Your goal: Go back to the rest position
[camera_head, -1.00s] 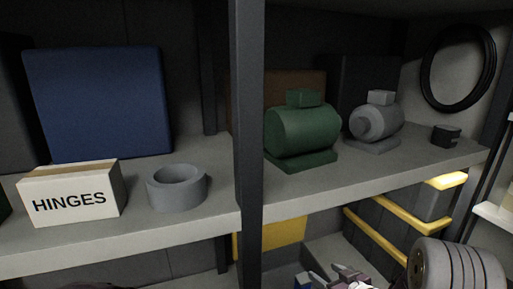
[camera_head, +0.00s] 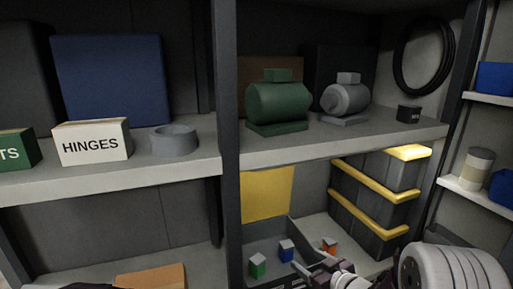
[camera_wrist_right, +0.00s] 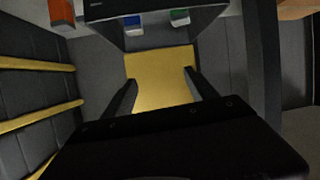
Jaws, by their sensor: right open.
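My right gripper (camera_head: 310,267) shows at the bottom of the head view, in front of the lower shelf bay. In the right wrist view its two fingers (camera_wrist_right: 160,80) stand apart with nothing between them. A yellow panel (camera_wrist_right: 158,66) lies beyond the fingers, and it also shows in the head view (camera_head: 267,194). My left gripper cannot be made out.
Green (camera_head: 257,268), blue (camera_head: 286,254) and orange (camera_head: 329,247) blocks sit in the lower bay near my right gripper. A dark post (camera_head: 227,110) and the upper shelf edge (camera_head: 330,149) are obstacles.

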